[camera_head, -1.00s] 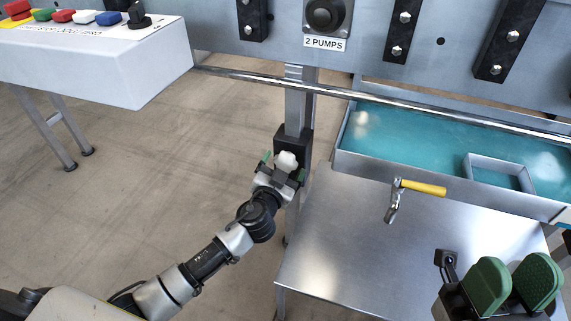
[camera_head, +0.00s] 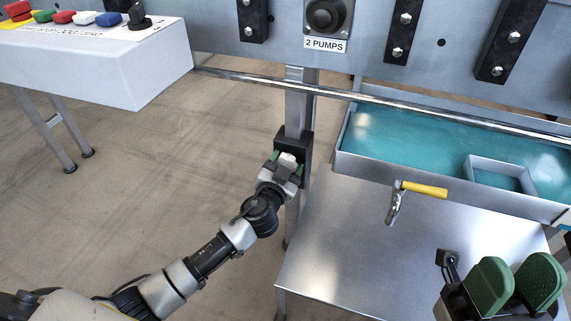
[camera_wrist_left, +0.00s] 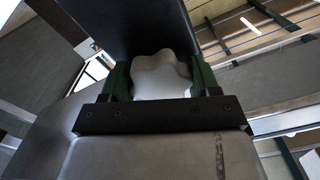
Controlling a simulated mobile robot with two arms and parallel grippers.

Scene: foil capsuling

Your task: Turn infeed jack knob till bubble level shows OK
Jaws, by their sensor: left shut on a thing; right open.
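The infeed jack knob is pale grey and lobed; in the head view the knob (camera_head: 287,158) sits at the front of a black block (camera_head: 306,150) on a machine leg. My left gripper (camera_head: 282,161) is shut on it. In the left wrist view the knob (camera_wrist_left: 161,76) lies between the two green fingers of my left gripper (camera_wrist_left: 160,85), below the dark block (camera_wrist_left: 130,25). My right gripper (camera_head: 514,282) is open and empty at the lower right of the head view, its green pads apart. I cannot make out a bubble level in either view.
A teal-floored tray (camera_head: 420,150) and a steel shelf (camera_head: 335,240) lie to the right of the leg. A yellow-handled valve (camera_head: 424,190) sticks out there. A steel rail (camera_head: 400,101) crosses above. A button box (camera_head: 100,60) stands at upper left, with open floor below.

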